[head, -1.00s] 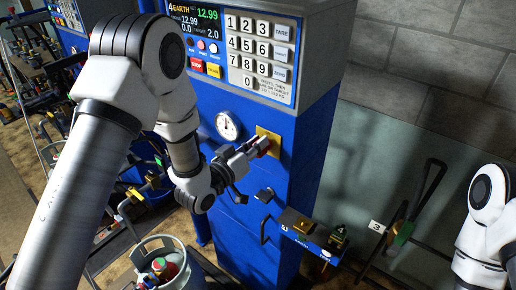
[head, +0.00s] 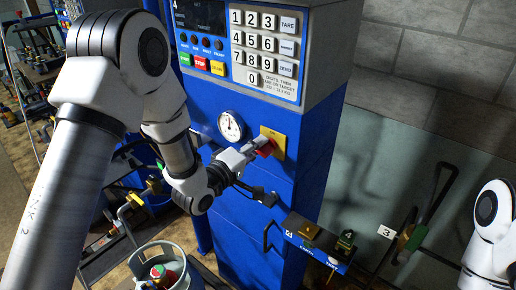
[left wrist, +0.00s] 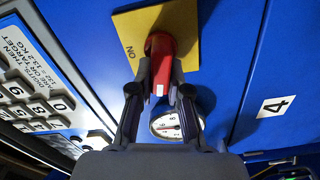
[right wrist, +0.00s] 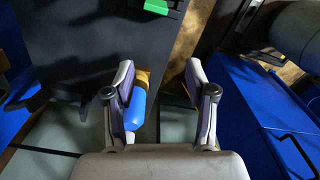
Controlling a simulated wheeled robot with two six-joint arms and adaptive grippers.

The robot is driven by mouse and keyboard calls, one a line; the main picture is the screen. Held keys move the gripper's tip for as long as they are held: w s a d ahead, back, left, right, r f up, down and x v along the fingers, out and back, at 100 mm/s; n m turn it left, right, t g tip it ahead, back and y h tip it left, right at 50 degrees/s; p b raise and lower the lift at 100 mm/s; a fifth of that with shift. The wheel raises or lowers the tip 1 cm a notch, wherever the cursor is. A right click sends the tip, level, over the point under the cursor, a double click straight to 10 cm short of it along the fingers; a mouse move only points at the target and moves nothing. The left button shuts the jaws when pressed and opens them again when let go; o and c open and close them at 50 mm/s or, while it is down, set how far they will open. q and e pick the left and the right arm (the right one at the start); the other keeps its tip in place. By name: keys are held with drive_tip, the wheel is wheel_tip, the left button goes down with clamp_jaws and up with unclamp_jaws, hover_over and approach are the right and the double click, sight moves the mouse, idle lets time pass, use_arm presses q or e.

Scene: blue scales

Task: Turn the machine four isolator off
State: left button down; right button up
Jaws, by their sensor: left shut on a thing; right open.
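The machine four isolator is a red handle (head: 266,150) on a yellow plate (head: 279,142), on the front of the blue machine. In the left wrist view the red handle (left wrist: 160,60) has a white mark, and the plate (left wrist: 128,28) reads ON. My left gripper (head: 260,147) is shut on the handle; its fingers partly hide it in the head view.
The keypad (head: 264,47) and dark display (head: 201,17) are above the isolator. A round gauge (head: 230,126) is left of it. A small blue shelf (head: 318,243) juts out below. A grey cylinder (head: 160,268) stands at the lower left. A blue cylinder (right wrist: 139,103) is near my right gripper's left finger.

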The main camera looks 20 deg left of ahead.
use_arm(q)
drive_tip(key=shift+f+n+b, duration=0.25)
drive_tip(key=shift+n+b, duration=0.05)
drive_tip(key=shift+n, duration=1)
use_arm(e)
drive_tip(key=shift+f, duration=0.35)
use_arm(q)
drive_tip(key=c, duration=1.1)
unclamp_jaws()
drive_tip(key=v, duration=0.7)
drive_tip(key=shift+s+a, duration=0.1)
drive_tip(key=shift+s, duration=0.05)
